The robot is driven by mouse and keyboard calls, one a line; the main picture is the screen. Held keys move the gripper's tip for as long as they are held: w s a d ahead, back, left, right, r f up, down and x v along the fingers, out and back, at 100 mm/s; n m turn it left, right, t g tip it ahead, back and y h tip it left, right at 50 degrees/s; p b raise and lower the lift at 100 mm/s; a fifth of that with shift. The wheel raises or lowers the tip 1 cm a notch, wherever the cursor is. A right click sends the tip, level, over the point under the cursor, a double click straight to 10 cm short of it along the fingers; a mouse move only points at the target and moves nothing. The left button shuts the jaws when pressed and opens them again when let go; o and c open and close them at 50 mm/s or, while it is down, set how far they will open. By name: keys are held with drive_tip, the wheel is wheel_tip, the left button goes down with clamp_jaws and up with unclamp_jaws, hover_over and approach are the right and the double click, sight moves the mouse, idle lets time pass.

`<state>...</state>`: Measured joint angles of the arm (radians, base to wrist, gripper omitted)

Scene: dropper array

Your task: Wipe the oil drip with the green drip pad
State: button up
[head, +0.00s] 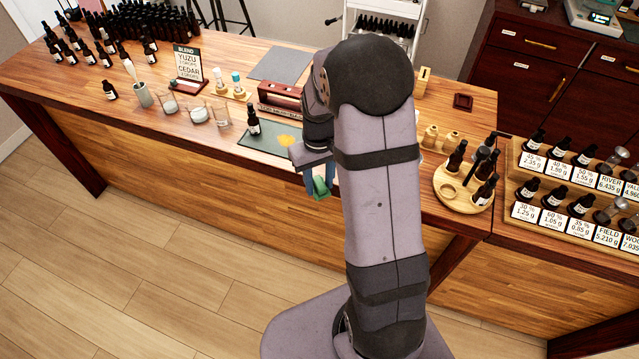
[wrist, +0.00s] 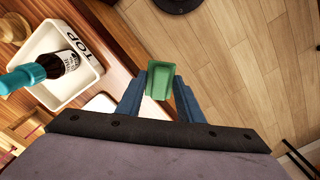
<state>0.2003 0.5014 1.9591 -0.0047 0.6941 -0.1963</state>
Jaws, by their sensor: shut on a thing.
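The green drip pad (head: 320,187) is held between the blue fingers of my gripper (head: 319,176), just off the table's front edge. In the wrist view the pad (wrist: 160,77) sits between the fingertips of my gripper (wrist: 157,92), with floor and the table edge beneath. The oil drip (head: 287,141) is a yellow-orange patch on the dark green mat (head: 258,139), left of and behind my gripper. My arm hides part of the mat's right side and the table behind it.
A dropper bottle (head: 253,124) stands upright on the mat. Glass beakers (head: 197,113) stand to the left. A round wooden holder (head: 452,203) with bottles is at the right. The wrist view shows a white tray (wrist: 88,75) holding a teal-capped bottle (wrist: 55,67).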

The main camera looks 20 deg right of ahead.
drive_tip(key=w+r+m+p, duration=0.1)
drive_tip(key=w+m, duration=0.3)
drive_tip(key=w+r+m+p, duration=0.1)
drive_tip(key=w+m, duration=0.3)
drive_tip(key=w+a+r+m+p, duration=0.1)
drive_tip(key=w+m+p, duration=0.1)
drive_tip(key=w+m, duration=0.2)
drive_tip(key=shift+w+a+r+y, duration=0.1)
drive_tip(key=shift+w+r+y, duration=0.2)
drive_tip(key=w+a+r+m+p, duration=0.1)
drive_tip(key=w+r+m+p, duration=0.1)
drive_tip(key=w+m, duration=0.3)
drive_tip(key=w+a+r+m+t+p, duration=0.1)
drive_tip(key=w+m, duration=0.4)
drive_tip(key=m, duration=0.5)
drive_tip(key=shift+w+a+r+p, duration=0.2)
drive_tip(key=shift+a+r+p, duration=0.4)
drive_tip(key=shift+p, duration=0.4)
drive_tip(key=shift+a+f, duration=0.1)
drive_tip(key=shift+f, duration=0.2)
drive_tip(key=b, duration=0.4)
hover_over(272, 138)
drive_tip(key=shift+s+f, duration=0.1)
drive_tip(key=shift+f, duration=2.7)
drive_tip(key=shift+f+b, duration=0.55)
drive_tip(key=shift+f, duration=0.45)
